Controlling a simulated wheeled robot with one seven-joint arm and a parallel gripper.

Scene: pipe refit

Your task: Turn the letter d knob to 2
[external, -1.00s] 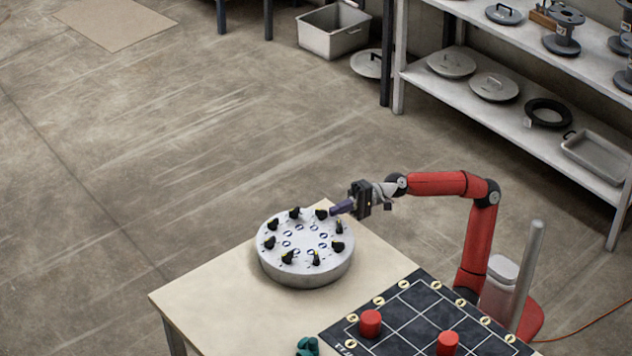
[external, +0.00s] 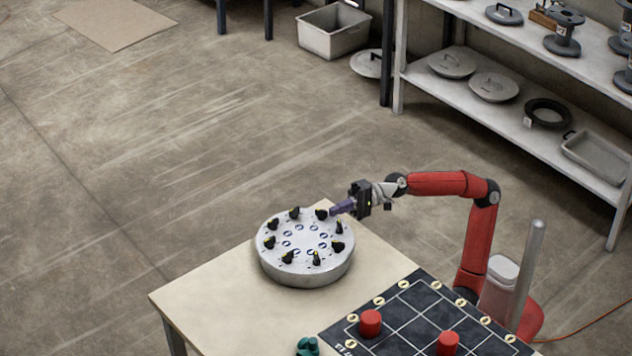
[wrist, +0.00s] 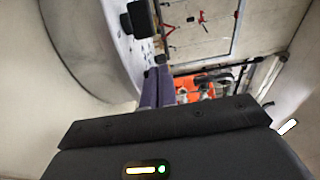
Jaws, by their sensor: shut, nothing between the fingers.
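A round grey dial block (external: 306,272) stands on the table, with several black knobs in a ring on its top. Blue-and-white letter marks lie inside the ring, too small to read, so I cannot tell which knob is d. My gripper (external: 334,210) has purple fingers and is shut and empty. Its tips are at the block's far right rim, close beside a black knob (external: 321,214); I cannot tell if they touch. In the wrist view the purple fingers (wrist: 156,88) lie together beside the block's pale side (wrist: 85,40), and a black knob (wrist: 139,18) shows beyond.
A dark gridded board (external: 405,312) with red cylinders (external: 370,323) lies at the table's near right. A green object (external: 307,346) sits at the near edge. The table's left part (external: 205,290) is bare. A shelf rack (external: 510,115) stands behind.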

